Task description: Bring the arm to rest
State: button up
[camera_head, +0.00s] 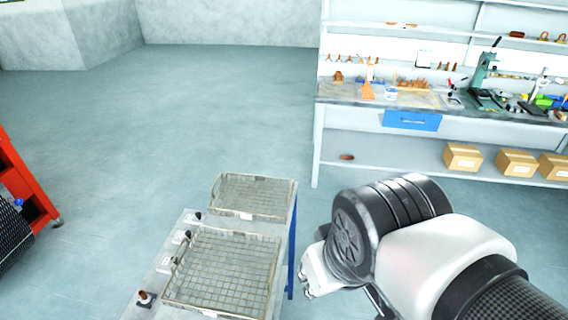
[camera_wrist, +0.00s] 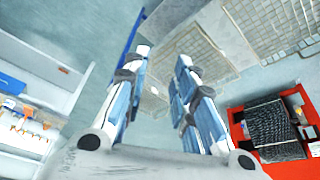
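My arm reaches in from the lower right of the head view, its dark wrist joint right of the mesh baskets. My gripper (camera_wrist: 163,56) shows in the wrist view with two blue-and-grey fingers apart and nothing between them. In the head view only a pale part of it shows beside the wrist joint; the rest is hidden. It is clear of the workbench, and I cannot tell its height against the baskets.
Two wire mesh baskets (camera_head: 172,290) stand on a narrow table with small parts along its left edge. A workbench (camera_head: 350,98) with tools and cardboard boxes (camera_head: 463,157) is at the back right. A red cart (camera_head: 18,170) is at the left. Open floor (camera_head: 190,110) lies between.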

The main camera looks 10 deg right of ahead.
jog(key=shift+s+d+m, duration=0.4)
jog(key=shift+s, duration=0.2)
jog(key=shift+s+d+m, duration=0.35)
jog(key=shift+s+m, duration=0.05)
jog(key=shift+s, duration=0.2)
notch_tip(320, 180, down, 9)
jog(key=b, duration=0.8)
jog(key=shift+r+b, duration=0.15)
jog(key=shift+b, duration=0.25)
jog(key=shift+d, duration=0.1)
